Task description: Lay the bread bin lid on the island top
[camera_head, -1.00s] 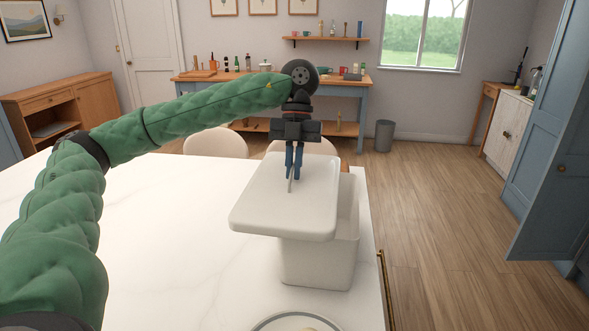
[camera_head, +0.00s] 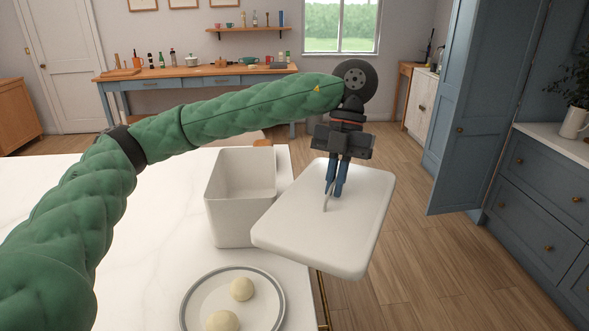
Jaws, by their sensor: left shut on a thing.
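The bread bin lid (camera_head: 310,226) is a flat white slab with rounded corners. My left gripper (camera_head: 330,197) is shut on the handle on top of it. The lid is held up, slightly tilted, to the right of the bread bin (camera_head: 228,212), mostly out past the island's right edge. The bin is white, and its top is open. The near left corner of the lid hides part of the bin's right side. The island top (camera_head: 150,239) is white with faint veins. My right gripper is not in view.
A grey-rimmed plate (camera_head: 198,299) with two pale round rolls stands in front of the bin. The island top left of the bin is clear, apart from my left arm above it. An open blue cupboard door (camera_head: 462,125) stands at the right.

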